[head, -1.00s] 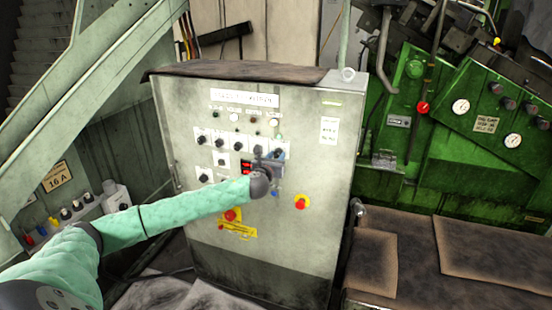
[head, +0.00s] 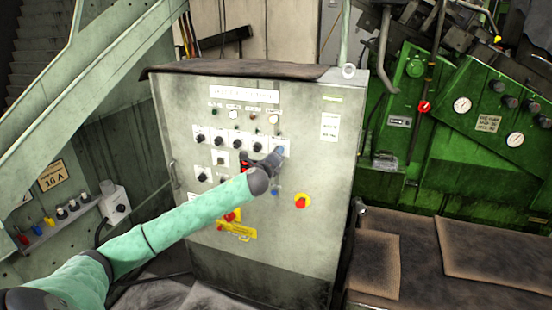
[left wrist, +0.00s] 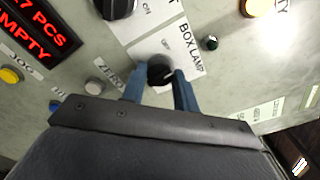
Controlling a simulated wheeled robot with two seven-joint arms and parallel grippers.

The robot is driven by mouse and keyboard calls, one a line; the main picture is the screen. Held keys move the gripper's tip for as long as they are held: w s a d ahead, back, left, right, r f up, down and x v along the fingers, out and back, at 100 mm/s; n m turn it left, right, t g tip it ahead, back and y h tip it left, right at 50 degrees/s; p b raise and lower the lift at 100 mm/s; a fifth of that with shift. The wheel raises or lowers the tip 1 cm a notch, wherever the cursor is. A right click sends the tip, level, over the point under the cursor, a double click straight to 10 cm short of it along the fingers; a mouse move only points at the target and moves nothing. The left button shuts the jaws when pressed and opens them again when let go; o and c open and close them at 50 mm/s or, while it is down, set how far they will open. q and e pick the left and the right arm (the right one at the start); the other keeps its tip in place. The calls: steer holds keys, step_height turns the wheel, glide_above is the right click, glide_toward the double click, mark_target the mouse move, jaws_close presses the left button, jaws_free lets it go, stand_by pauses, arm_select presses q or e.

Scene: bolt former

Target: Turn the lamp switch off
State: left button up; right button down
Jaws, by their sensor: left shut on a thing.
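The lamp switch is a black rotary knob (left wrist: 160,70) on a white plate marked "BOX LAMP" in the left wrist view. My left gripper (left wrist: 160,82) has its two blue fingers on either side of the knob and is shut on it. In the head view my left gripper (head: 275,160) is at the right end of the knob rows on the grey control cabinet (head: 320,200), tilted to the right. It hides most of the switch there. I cannot clearly tell which way the knob points. My right gripper is not in view.
Another black knob (left wrist: 118,6) is close to the switch, and a red digital display (left wrist: 38,30) is at the upper left. A green machine (head: 450,150) stands at the right.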

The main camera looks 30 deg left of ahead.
arm_select(q)
steer(key=shift+n+b, duration=0.85)
steer(key=shift+n, duration=3.35)
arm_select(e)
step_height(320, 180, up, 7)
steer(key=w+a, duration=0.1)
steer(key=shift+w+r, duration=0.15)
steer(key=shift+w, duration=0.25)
arm_select(q)
steer(key=o, duration=1)
steer(key=shift+a, duration=0.1)
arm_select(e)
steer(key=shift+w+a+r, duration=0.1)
arm_select(q)
steer(key=b+v, duration=0.2)
steer(key=v, duration=0.5)
steer(key=shift+s, duration=0.4)
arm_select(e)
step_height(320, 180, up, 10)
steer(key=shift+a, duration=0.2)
